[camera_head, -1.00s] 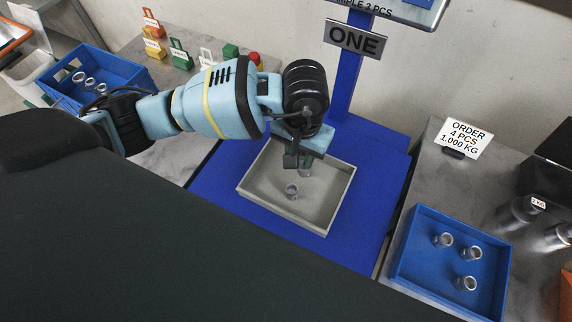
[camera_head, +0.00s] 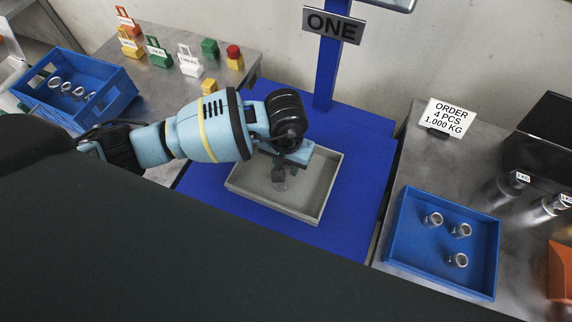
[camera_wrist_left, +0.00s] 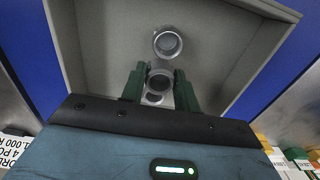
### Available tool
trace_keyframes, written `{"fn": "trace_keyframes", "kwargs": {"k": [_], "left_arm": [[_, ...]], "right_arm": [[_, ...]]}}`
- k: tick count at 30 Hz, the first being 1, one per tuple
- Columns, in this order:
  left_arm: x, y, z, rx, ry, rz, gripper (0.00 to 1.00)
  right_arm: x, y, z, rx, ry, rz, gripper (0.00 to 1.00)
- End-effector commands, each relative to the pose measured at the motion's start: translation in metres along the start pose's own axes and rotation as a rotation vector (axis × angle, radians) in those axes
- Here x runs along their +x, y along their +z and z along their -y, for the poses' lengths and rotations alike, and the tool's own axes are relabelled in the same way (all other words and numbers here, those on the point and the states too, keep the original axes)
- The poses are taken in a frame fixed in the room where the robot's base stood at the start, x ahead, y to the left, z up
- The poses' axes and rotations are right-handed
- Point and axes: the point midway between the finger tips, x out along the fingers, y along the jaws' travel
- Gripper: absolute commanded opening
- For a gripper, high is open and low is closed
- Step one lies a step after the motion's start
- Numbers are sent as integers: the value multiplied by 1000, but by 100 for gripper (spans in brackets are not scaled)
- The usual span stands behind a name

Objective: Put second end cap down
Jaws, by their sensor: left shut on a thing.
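My left gripper (camera_head: 283,172) hangs over the grey tray (camera_head: 316,210) on the blue stand. In the left wrist view, the green fingers of the left gripper (camera_wrist_left: 160,88) are shut on a metal end cap (camera_wrist_left: 159,80), a short ring-like cup. Another end cap (camera_wrist_left: 168,43) stands in the tray just beyond the held one, with its round opening facing up. In the head view the two caps overlap near the fingertips and are hard to tell apart. Whether the held cap touches the tray floor is unclear. My right gripper is out of view.
A blue tray (camera_head: 400,258) with three caps is at the right, beside an order sign (camera_head: 448,117) and weights. A blue bin (camera_head: 112,103) with several caps is at the left. A sign post (camera_head: 327,75) rises behind the grey tray. Much of the tray floor is clear.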

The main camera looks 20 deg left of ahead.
Motion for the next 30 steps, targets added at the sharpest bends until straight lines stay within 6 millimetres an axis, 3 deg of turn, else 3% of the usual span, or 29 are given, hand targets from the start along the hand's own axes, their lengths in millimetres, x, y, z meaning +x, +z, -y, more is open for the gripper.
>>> {"fn": "trace_keyframes", "kwargs": {"k": [3,15,16,20,30], "left_arm": [[14,1,0,0,1,2,5],[19,0,0,1,0,0,5],[18,0,0,1,0,0,35],[18,0,0,1,0,0,52],[16,0,0,0,0,-1,52]], "right_arm": [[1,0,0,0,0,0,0],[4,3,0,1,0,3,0],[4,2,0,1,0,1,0],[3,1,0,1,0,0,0],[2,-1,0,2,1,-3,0]]}}
